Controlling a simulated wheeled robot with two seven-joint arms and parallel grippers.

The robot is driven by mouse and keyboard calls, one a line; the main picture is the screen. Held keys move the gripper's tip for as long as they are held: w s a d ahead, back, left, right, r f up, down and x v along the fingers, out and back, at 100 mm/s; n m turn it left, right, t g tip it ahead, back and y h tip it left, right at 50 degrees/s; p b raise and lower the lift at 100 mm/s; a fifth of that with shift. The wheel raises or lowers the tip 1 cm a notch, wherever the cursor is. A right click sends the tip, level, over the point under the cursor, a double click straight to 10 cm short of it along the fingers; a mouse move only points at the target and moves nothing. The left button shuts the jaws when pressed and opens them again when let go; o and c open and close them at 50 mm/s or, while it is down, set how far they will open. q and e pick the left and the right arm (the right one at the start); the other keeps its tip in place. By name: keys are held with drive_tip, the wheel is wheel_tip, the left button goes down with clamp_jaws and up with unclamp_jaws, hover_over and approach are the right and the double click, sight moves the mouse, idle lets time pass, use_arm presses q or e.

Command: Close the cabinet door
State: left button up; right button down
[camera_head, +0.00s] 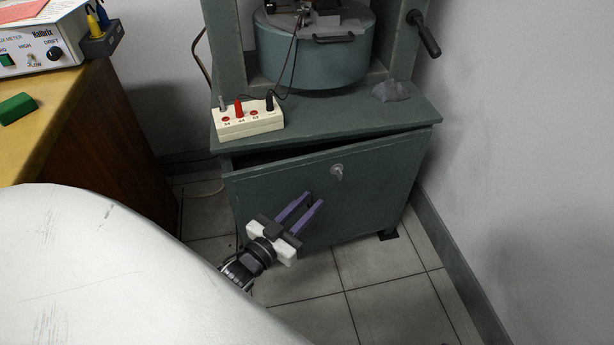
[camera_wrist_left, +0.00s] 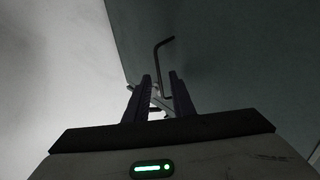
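The cabinet door (camera_head: 370,190) is a flat grey-green panel with a small metal lock or knob (camera_head: 337,172) near its top. It stands slightly ajar, with a dark gap along its top under the cabinet's worktop. My left gripper (camera_head: 314,198) has purple fingers, parted with a gap between them, in front of the door's middle. Contact with the door cannot be told. In the left wrist view, the fingers (camera_wrist_left: 162,80) are apart, and a thin dark bent rod (camera_wrist_left: 165,65) shows between and beyond them, against the dark green surface. My right gripper is out of view.
The grey-green cabinet (camera_head: 325,125) carries a white socket box (camera_head: 250,122) and a large round drum (camera_head: 315,55). A wooden desk (camera_head: 70,120) stands at left, a pale wall (camera_head: 520,130) at right. Tiled floor (camera_head: 385,305) lies clear in front.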

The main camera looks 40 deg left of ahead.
use_arm(q)
clamp_jaws()
idle(1.4)
